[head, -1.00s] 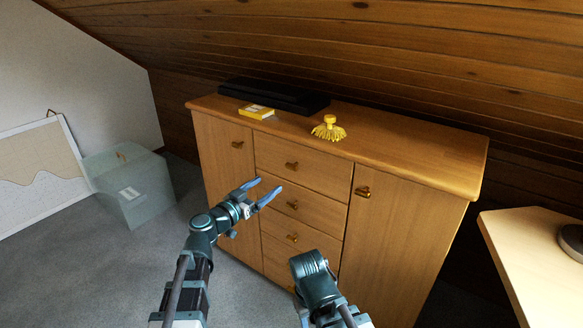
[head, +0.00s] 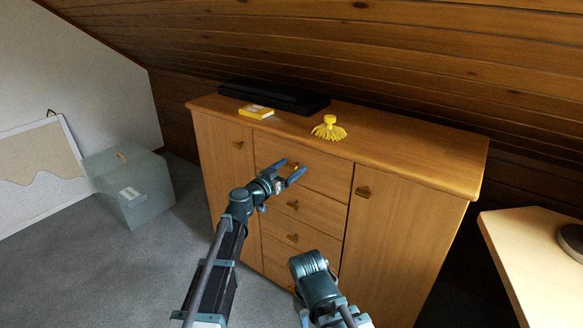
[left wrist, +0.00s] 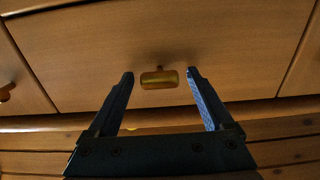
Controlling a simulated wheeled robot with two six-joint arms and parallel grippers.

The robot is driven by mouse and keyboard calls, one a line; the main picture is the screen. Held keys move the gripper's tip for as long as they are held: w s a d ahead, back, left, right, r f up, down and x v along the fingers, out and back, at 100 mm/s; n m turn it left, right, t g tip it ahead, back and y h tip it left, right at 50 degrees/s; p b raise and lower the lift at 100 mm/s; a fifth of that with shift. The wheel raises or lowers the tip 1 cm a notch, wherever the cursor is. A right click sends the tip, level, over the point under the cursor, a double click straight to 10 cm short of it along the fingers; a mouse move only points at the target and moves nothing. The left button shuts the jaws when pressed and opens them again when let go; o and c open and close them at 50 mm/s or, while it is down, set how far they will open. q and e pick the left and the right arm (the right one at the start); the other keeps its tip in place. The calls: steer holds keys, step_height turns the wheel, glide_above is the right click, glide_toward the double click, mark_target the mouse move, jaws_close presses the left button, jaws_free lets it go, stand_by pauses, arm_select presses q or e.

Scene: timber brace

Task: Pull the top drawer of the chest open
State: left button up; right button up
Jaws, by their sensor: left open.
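The wooden chest (head: 400,210) stands ahead, with a column of drawers between two side doors. Its top drawer (head: 325,175) is closed. The top drawer's brass knob shows in the left wrist view (left wrist: 159,79), between my open fingertips and a little beyond them, apart from both. My left gripper (head: 290,172) is open and empty in front of the top drawer, and it partly covers the knob in the head view. It also shows in the left wrist view (left wrist: 160,84). My right arm reaches in at the bottom centre, and its gripper cannot be made out.
A yellow brush (head: 328,129), a yellow box (head: 256,112) and a flat black case (head: 275,96) lie on the chest top. A grey-green box (head: 130,188) stands on the floor at left. A pale table (head: 530,255) is at right.

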arm_select(q)
steer(key=shift+w+d, duration=0.3)
steer(key=shift+w, duration=0.05)
jaws_close()
stand_by(0.3)
